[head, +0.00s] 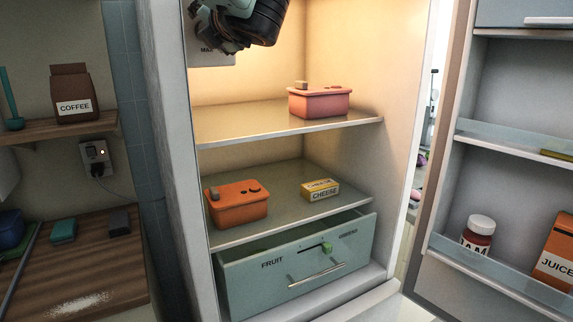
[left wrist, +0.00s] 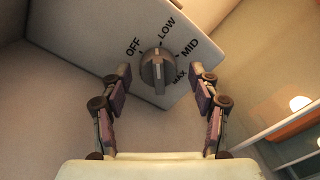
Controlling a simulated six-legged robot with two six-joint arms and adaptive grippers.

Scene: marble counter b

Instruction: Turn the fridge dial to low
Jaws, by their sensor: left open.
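The fridge dial (left wrist: 156,70) is a round grey knob with a raised grip bar, on a pale panel (left wrist: 95,45) marked OFF, LOW, MID and MAX. In the left wrist view the bar stands nearly upright; I cannot tell which end is the pointer. My left gripper (left wrist: 160,74) is open, its two fingers apart on either side of the dial, with no clear contact. In the head view my left gripper (head: 225,32) is at the top, in front of the panel (head: 212,55), and hides the dial. My right gripper is not in view.
The fridge (head: 172,150) stands open, its door (head: 440,165) swung right. Below the panel, a shelf (head: 240,122) holds a pink container (head: 320,104). Lower down are an orange container (head: 238,208), cheese (head: 320,189) and a partly open drawer (head: 250,285). A wooden counter (head: 95,270) lies left.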

